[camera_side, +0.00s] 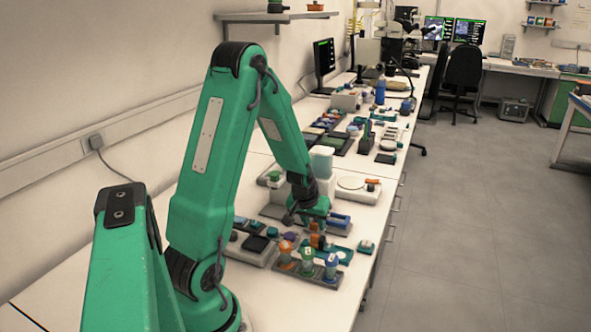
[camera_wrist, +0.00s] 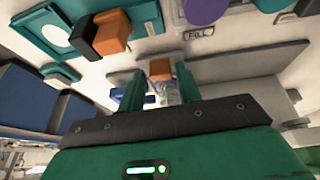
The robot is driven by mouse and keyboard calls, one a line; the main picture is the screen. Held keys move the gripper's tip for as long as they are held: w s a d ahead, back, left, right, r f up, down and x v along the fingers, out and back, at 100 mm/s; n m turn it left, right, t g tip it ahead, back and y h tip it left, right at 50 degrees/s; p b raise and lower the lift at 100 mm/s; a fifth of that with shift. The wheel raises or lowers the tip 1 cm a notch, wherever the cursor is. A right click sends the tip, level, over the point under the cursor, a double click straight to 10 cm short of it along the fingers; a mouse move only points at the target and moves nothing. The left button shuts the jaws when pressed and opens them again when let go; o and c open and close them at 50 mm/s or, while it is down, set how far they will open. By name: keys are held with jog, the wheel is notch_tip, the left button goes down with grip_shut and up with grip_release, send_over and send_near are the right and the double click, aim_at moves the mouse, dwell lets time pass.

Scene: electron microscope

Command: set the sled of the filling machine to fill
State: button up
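A printed FILL label (camera_wrist: 199,33) shows on a pale surface in the wrist view, beside a purple round part (camera_wrist: 205,10). An orange block (camera_wrist: 161,70) with a clear piece by it shows between my gripper's two teal fingers (camera_wrist: 160,88). The fingers stand apart, and I see no contact with the block. In the side view my gripper (camera_side: 314,212) points down among the bench devices, and its fingertips are hard to make out. I cannot tell which part is the sled or where it stands; my arm and gripper hide part of the machine.
A teal plate (camera_wrist: 45,22) with a pale round spot lies at the upper left of the wrist view, near an orange and black block (camera_wrist: 108,32). Coloured cups (camera_side: 307,258) stand in front of my gripper. A white scale (camera_side: 352,184) stands right behind it.

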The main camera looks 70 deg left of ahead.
grip_shut()
jog(key=shift+y, duration=0.3)
jog(key=shift+s+a, duration=1.75)
jog(key=shift+a, duration=0.05)
jog(key=shift+o, duration=1.7)
grip_release()
jog(key=shift+r, duration=0.1)
jog(key=v, duration=0.7)
jog(key=shift+r, duration=0.35)
jog(key=shift+d, duration=0.1)
jog(key=shift+d, duration=0.1)
